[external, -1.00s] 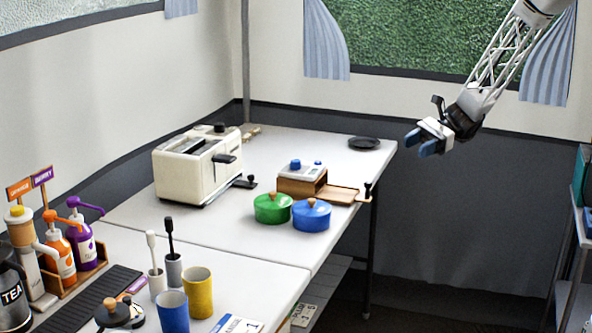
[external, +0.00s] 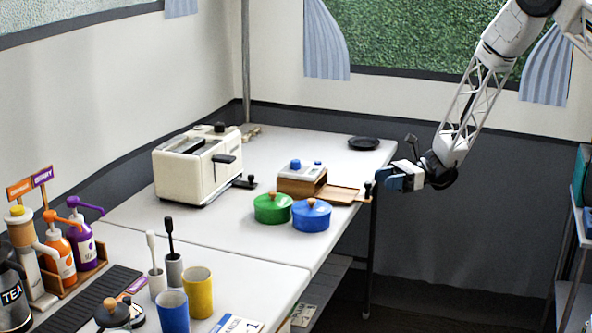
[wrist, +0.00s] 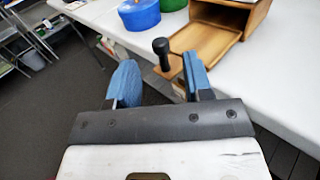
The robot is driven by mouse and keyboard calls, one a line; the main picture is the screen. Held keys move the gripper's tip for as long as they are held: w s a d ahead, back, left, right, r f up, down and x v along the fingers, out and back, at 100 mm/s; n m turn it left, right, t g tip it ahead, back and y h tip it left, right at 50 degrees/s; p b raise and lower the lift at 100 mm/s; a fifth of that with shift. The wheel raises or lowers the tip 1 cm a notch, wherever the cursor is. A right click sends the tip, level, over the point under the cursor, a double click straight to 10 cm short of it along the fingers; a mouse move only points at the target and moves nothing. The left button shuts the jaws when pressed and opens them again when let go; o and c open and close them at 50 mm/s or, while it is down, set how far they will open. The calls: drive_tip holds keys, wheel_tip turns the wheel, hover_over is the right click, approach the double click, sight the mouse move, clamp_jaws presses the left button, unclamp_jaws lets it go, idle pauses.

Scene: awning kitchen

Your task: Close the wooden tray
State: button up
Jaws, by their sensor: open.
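The wooden tray (external: 340,194) is pulled out to the right from its small wooden box (external: 302,184) on the white table. Its dark knob handle (external: 368,190) stands at the tray's outer end, by the table edge. In the wrist view the tray (wrist: 206,45) and the knob (wrist: 161,47) show ahead of my gripper. My gripper (external: 388,184) is at the table's right edge, close to the knob. In the wrist view its blue fingers (wrist: 160,80) are spread apart, with the knob seen between them. I cannot tell whether they touch it.
A blue pot (external: 311,215) and a green pot (external: 272,208) stand just in front of the box. A cream toaster (external: 198,165) stands to the left, and a black plate (external: 364,143) lies at the back right.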

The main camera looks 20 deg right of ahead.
sight(361, 200)
drive_tip(key=shift+a, duration=3.9)
clamp_jaws()
